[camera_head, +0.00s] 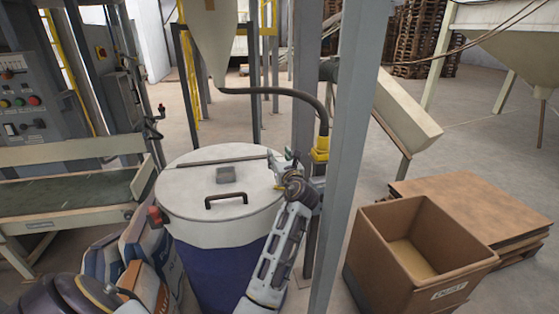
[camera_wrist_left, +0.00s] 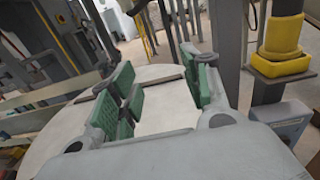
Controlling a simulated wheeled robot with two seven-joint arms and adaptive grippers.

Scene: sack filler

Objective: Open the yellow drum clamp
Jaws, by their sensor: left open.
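The yellow clamp (camera_head: 320,148) is at the lower end of a dark hose, beside a grey post and right of the drum lid. In the left wrist view the yellow clamp (camera_wrist_left: 281,62) is at the upper right, outside the jaws. Whether it is open or closed cannot be told. My left gripper (camera_head: 278,159) is over the right edge of the lid, just left of the clamp and apart from it. In its wrist view, the green-padded fingers (camera_wrist_left: 158,88) are apart with nothing between them. My right gripper is not in view.
A blue drum with a pale lid (camera_head: 180,190) and black handle stands below the gripper. A grey post (camera_head: 345,120) rises close to the right of my arm. A cardboard box (camera_head: 400,280) and pallet (camera_head: 470,205) are at the right. A control panel (camera_head: 30,100) is at the left.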

